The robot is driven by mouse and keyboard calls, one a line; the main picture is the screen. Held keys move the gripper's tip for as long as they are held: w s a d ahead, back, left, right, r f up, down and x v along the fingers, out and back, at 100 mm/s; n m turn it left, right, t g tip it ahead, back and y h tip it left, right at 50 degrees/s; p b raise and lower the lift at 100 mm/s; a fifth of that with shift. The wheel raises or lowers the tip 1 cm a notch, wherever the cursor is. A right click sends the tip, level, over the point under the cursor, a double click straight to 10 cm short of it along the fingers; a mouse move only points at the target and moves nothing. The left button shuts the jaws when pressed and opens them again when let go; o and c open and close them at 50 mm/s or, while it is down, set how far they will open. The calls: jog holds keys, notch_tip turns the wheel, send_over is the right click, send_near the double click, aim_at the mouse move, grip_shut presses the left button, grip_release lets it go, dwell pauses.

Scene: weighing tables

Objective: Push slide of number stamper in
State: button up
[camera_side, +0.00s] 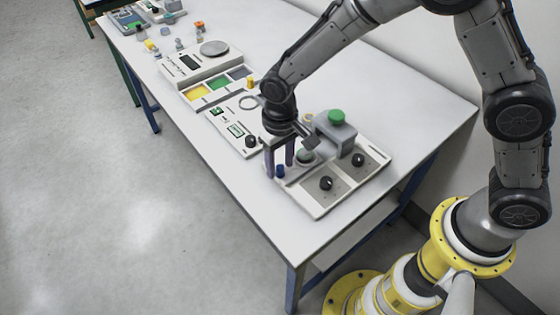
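The number stamper (336,138) appears to be the grey device with a green button (336,117) on top, on a white panel near the table's front end. A round grey-green piece (305,156) sits low at its left side; I cannot tell for sure whether this is the slide. My gripper (279,164) points down just left of it, with its two fingers apart and nothing visibly held. A small blue knob (280,171) shows by the fingertips; I cannot tell whether they touch it. My wrist hides part of the stamper's left side.
The panel also carries two black knobs (326,183) (358,160) on grey plates. The table's left front strip (215,155) is clear.

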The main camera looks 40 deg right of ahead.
grip_shut()
dwell(1.2)
